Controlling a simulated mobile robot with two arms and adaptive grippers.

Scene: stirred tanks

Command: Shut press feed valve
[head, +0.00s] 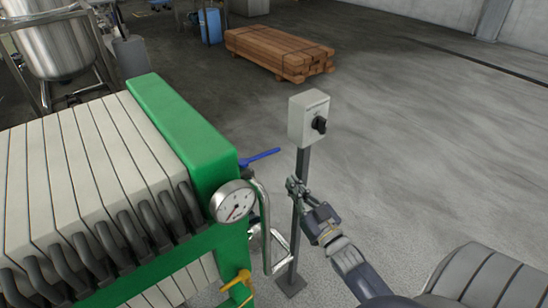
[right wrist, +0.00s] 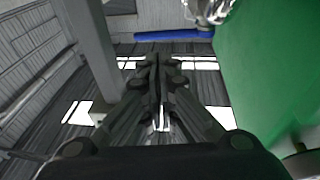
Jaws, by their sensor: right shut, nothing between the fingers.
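A valve with a blue lever (head: 260,158) sticks out to the right from behind the green end plate (head: 180,130) of the filter press. The lever also shows in the right wrist view (right wrist: 172,35), beyond the fingertips and near a shiny metal fitting (right wrist: 208,10). A yellow valve handle (head: 237,278) sits lower on the press front. No label tells which one is the feed valve. My right gripper (head: 293,187) is shut and empty, right of the press and below the blue lever, apart from it. My left gripper is out of view.
A grey post (head: 298,215) with a switch box (head: 309,118) stands close by my right gripper. A pressure gauge (head: 232,201) and a bent metal pipe (head: 265,225) are between press and post. Stacked timber (head: 278,52) lies behind. The floor at right is clear.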

